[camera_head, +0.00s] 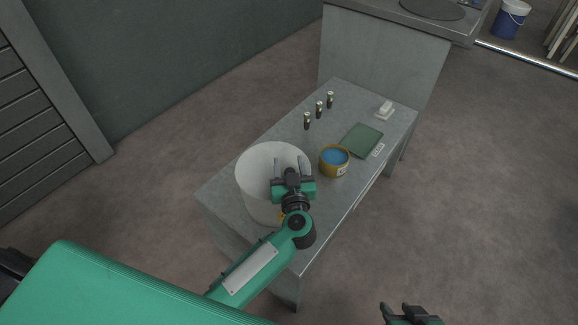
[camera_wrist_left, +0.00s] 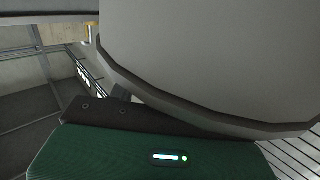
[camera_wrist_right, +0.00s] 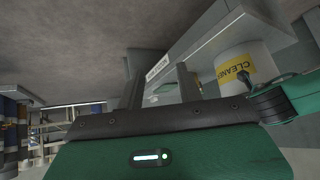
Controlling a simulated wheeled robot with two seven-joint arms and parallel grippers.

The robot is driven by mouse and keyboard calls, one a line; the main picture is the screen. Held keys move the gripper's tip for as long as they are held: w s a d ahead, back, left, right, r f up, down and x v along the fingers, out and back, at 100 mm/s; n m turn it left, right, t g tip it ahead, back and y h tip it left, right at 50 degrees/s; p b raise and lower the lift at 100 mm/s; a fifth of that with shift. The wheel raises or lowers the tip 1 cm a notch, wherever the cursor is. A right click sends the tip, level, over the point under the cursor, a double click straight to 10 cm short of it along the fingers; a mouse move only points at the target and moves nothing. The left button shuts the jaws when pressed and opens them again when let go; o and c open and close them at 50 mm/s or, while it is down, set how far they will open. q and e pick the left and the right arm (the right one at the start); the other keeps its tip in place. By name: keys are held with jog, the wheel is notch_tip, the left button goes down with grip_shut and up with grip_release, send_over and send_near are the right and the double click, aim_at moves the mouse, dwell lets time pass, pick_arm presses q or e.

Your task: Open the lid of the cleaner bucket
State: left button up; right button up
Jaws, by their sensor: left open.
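The white cleaner bucket (camera_head: 255,192) stands on the near left end of the grey table. Its pale round top (camera_head: 262,158) looks closed, though my arm hides part of it. A yellow "CLEANER" label shows on the bucket in the right wrist view (camera_wrist_right: 233,72). My left gripper (camera_head: 290,164) is open, its two fingers apart at the right side of the bucket top. Whether they touch it I cannot tell. The pale bucket (camera_wrist_left: 215,55) with a grey rim fills much of the left wrist view. My right gripper (camera_head: 403,308) is open and empty, low and away from the table.
On the table (camera_head: 225,195) are a yellow tub with blue contents (camera_head: 335,158), a green mat or board (camera_head: 362,140), a small white object (camera_head: 385,108) and three small dark cylinders (camera_head: 319,109). A grey counter (camera_head: 385,55) stands behind. The floor at right is clear.

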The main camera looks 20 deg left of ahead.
pick_arm(q)
grip_shut()
jog(key=shift+r+p, duration=0.2)
jog(key=shift+p, duration=0.1)
